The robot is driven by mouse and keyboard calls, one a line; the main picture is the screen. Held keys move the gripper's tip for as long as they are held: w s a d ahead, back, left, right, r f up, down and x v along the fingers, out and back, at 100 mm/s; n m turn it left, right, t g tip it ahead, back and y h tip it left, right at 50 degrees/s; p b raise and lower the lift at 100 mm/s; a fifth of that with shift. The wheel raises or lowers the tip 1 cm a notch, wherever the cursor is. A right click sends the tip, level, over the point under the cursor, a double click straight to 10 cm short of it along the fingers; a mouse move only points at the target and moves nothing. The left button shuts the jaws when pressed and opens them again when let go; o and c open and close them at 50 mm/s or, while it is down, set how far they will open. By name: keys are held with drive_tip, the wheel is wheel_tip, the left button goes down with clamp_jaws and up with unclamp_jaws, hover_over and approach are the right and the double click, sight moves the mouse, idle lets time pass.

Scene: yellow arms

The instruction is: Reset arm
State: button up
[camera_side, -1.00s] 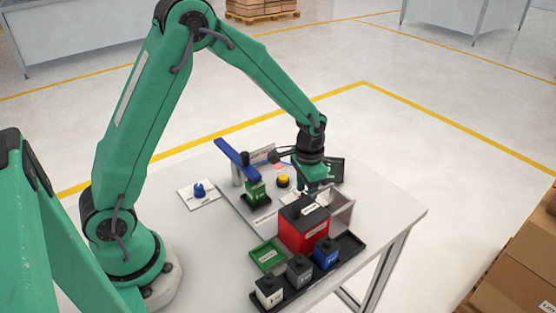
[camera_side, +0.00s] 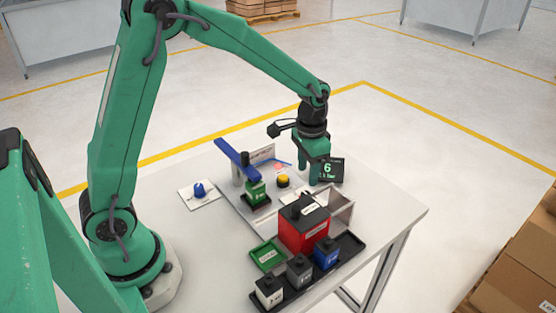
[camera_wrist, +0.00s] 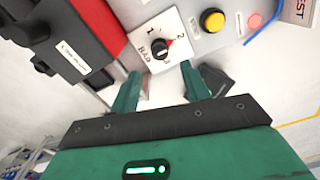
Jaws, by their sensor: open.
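My gripper (camera_side: 308,172) is open and empty above the back right of the white table (camera_side: 205,240), near the dark display (camera_side: 332,170) with green characters. In the wrist view my gripper (camera_wrist: 160,80) shows its two green fingers apart, with nothing between them.
A yellow button (camera_side: 283,181) and a green block (camera_side: 256,193) under a blue lever (camera_side: 236,158) are left of my gripper. A blue knob (camera_side: 200,190) stands further left. A black tray (camera_side: 350,245) with several small blocks and a green tray (camera_side: 267,256) lie in front.

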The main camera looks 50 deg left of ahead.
drive_tip(key=shift+r, duration=0.35)
drive_tip(key=s+a+r+n+t, duration=0.1)
drive_tip(key=s+r+t, duration=0.1)
drive_tip(key=s+r, duration=0.5)
drive_tip(key=s+a+r+n+t, duration=0.2)
drive_tip(key=s+r, duration=0.5)
drive_tip(key=s, duration=0.7)
drive_tip(key=shift+t, duration=0.8)
drive_tip(key=shift+w+a+r, duration=0.1)
drive_tip(key=shift+r, duration=0.05)
idle(2.7)
